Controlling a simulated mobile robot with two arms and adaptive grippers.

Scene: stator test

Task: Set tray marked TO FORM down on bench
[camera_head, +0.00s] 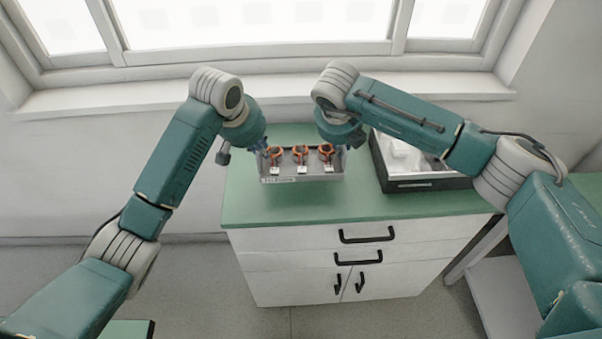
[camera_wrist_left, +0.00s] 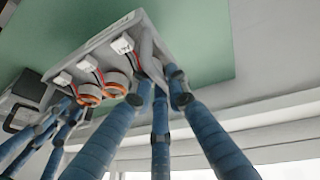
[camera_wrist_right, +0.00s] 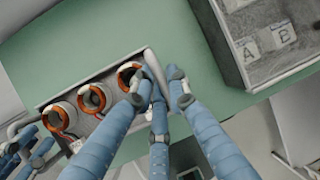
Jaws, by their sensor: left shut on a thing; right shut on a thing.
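The grey tray (camera_head: 318,172) is over the green bench top, with a small unreadable label on its front wall. It holds three stators (camera_head: 300,152) with orange windings and white connectors. My left gripper (camera_head: 263,149) is shut on the tray's left end; the tray (camera_wrist_left: 95,47) and the fingers also show in the left wrist view. My right gripper (camera_head: 344,146) is shut on its right end, as the right wrist view shows with the tray wall (camera_wrist_right: 154,66) between the fingers. The tray looks about level. I cannot tell whether its underside touches the bench.
The green bench (camera_head: 300,212) has clear room in front of the tray. A dark-edged box (camera_head: 430,184) stands close to the right; blocks marked A and B (camera_wrist_right: 283,36) lie in it. A window and sill are behind. Drawers and doors with black handles are below the bench top.

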